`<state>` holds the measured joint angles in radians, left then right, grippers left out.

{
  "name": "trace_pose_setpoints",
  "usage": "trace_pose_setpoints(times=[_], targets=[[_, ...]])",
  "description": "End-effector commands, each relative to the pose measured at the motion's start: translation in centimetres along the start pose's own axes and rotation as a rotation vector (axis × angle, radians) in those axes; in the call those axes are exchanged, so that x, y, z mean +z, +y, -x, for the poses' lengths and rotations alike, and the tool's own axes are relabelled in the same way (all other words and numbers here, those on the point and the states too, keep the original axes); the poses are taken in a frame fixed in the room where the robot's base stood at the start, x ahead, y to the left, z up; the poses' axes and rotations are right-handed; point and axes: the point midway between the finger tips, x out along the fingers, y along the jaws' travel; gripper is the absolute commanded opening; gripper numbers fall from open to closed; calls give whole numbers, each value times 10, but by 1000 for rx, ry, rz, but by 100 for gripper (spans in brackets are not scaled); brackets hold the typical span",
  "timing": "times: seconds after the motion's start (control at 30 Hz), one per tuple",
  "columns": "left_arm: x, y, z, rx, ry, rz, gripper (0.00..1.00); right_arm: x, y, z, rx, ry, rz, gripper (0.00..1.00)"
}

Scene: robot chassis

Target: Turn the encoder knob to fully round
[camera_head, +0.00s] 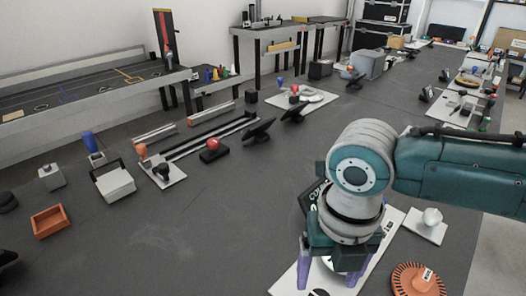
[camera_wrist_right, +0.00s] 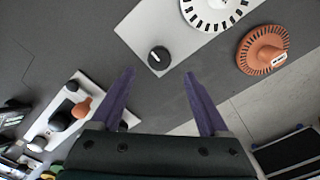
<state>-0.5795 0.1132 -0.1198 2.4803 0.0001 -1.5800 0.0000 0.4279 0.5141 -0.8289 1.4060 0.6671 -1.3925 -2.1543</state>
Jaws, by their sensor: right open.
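My right gripper (camera_head: 330,278) is open over a white plate (camera_head: 388,238), with its purple fingers pointing down. In the right wrist view the gripper (camera_wrist_right: 159,74) is empty. A black round knob (camera_wrist_right: 158,54) with a white pointer mark sits on the plate, just beyond the fingertips and roughly centred between them. The white dial with black tick marks (camera_wrist_right: 210,8) is on the same plate, cut off by the frame's top edge. An orange ribbed dial (camera_wrist_right: 263,52) with a white label stands beside the plate. No readable label shows which is the encoder knob. My left gripper is not seen.
The orange dial (camera_head: 418,281) is right of my right gripper. A small white base with a round white knob (camera_head: 431,217) lies behind it. An orange tray (camera_head: 49,221) and several devices stand at the left. The middle of the dark table (camera_head: 200,225) is clear.

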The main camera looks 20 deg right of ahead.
Motion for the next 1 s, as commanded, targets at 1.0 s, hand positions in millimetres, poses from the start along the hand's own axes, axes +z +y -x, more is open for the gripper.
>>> trace_pose_setpoints(times=[1.0], targets=[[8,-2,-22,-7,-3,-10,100,0,0,-68,0,-1,-2,47]])
